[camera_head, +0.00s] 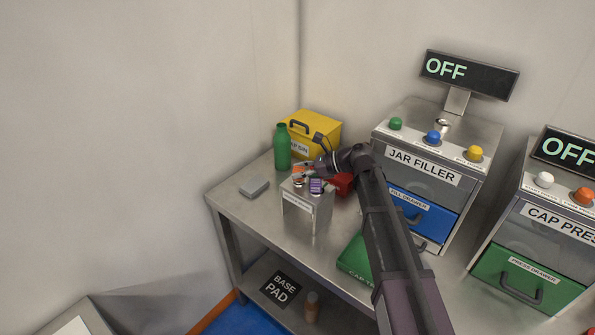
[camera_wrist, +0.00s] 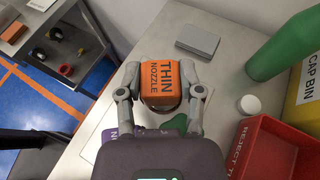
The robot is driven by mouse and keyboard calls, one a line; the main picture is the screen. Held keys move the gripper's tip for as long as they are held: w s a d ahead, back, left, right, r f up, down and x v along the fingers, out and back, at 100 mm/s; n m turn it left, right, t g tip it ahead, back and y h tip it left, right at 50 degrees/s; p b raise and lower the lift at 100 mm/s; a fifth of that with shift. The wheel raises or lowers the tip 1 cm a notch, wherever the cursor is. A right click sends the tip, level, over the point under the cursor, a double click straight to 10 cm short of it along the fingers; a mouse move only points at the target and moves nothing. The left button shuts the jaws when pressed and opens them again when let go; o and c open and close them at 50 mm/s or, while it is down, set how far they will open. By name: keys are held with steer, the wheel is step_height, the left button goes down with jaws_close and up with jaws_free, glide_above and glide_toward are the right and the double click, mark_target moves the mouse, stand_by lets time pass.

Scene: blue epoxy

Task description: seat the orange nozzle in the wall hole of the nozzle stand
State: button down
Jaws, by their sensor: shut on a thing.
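The orange nozzle (camera_wrist: 165,78), a block labelled THIN NOZZLE, sits between the two fingers of my gripper (camera_wrist: 164,92) in the wrist view. The fingers are shut on its sides. In the head view a small orange patch of the nozzle (camera_head: 298,171) shows over the back of the nozzle stand (camera_head: 305,222), a grey metal box on the table. My gripper (camera_head: 310,172) is just above the stand's top. A purple nozzle (camera_head: 317,186) is at the stand's top and partly shows in the wrist view (camera_wrist: 110,143). The wall hole is hidden, and I cannot tell whether the orange nozzle touches the stand.
A green bottle (camera_head: 282,147), a yellow cap bin (camera_head: 322,130) and a red tray (camera_wrist: 272,150) stand behind and beside the stand. A grey flat block (camera_head: 254,187) lies left of it. A white cap (camera_wrist: 250,105) lies near the tray. The jar filler (camera_head: 440,165) is at right.

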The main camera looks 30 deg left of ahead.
steer(key=shift+w+d+f+b, duration=0.2)
steer(key=shift+w+f+b, duration=0.25)
steer(key=shift+f, duration=0.15)
steer(key=shift+c, duration=0.8)
jaws_free()
